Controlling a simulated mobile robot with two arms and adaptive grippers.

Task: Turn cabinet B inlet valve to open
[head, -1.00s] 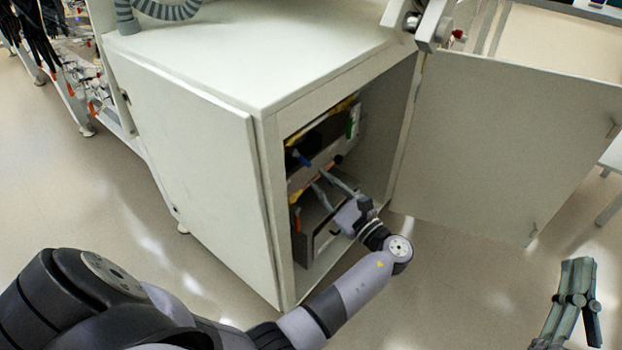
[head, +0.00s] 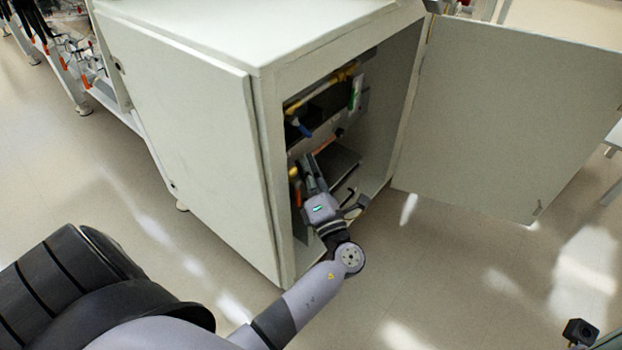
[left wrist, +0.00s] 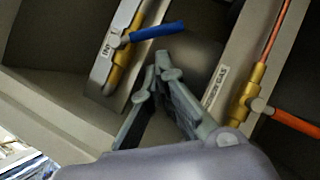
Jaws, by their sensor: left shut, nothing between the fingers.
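The inlet valve has a blue lever (left wrist: 158,31) on a brass body, beside a label beginning "IN". The lever lies across its pipe. In the head view the blue lever (head: 304,130) shows inside the open cabinet. My left gripper (head: 307,160) reaches into the cabinet below the lever, shut and empty. In the left wrist view its fingertips (left wrist: 160,62) are together just below the blue lever, with a small visible gap. Only a sliver of my right gripper (head: 608,340) shows at the bottom right corner, its fingers mostly cut off.
A second brass valve with an orange-red lever (left wrist: 296,122) stands right of my fingers, beside a label ending "GAS". The cabinet door (head: 505,120) stands wide open to the right. The floor in front is clear.

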